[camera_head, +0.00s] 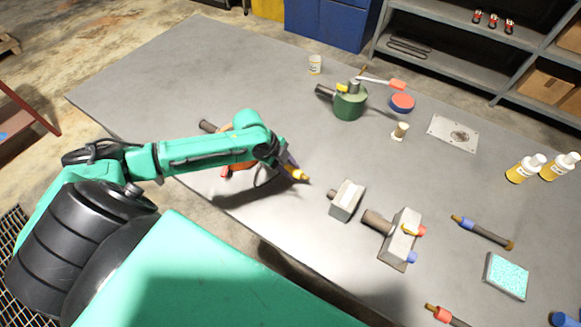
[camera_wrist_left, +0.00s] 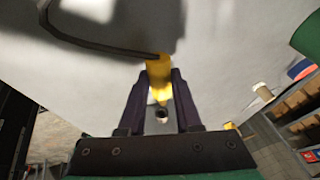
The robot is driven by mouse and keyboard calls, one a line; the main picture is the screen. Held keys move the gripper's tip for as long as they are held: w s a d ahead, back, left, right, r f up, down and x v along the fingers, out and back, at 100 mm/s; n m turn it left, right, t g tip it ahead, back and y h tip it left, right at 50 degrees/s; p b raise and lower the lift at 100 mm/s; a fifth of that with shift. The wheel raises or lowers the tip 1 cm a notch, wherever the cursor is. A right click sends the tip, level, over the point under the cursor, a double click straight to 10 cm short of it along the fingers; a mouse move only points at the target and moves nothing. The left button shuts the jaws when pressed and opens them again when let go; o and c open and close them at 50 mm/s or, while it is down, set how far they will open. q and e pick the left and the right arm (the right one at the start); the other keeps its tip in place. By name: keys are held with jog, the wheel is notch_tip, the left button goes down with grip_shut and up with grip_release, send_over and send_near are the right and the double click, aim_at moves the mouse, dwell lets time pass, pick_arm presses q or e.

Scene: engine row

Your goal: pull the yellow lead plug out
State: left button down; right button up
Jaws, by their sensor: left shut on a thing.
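My left gripper (camera_head: 294,172) is shut on a yellow plug (camera_head: 301,176), beside the orange engine unit. In the left wrist view the yellow plug (camera_wrist_left: 159,75) sits between the two dark fingers (camera_wrist_left: 159,100), with a dark lead (camera_wrist_left: 95,43) running off from it to the left. No socket shows around the held plug; its height above the table is hard to judge. The orange engine unit (camera_head: 238,167) is mostly hidden under my left forearm. My right gripper is not in view.
On the grey table (camera_head: 170,75) stand a green engine unit (camera_head: 350,104), a small grey block (camera_head: 346,200) and a grey engine unit (camera_head: 399,246) with red and blue ends. A metal plate (camera_head: 453,134) and bottles (camera_head: 525,168) are at the right. The far left is clear.

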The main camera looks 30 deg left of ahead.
pick_arm(q)
jog(key=shift+f+b, duration=1)
jog(key=shift+f, duration=0.6)
jog(key=c, duration=0.8)
grip_release()
jog(key=shift+r, duration=0.1)
jog(key=shift+s, duration=0.1)
jog(key=shift+r+p, duration=0.25)
jog(key=shift+p, duration=0.25)
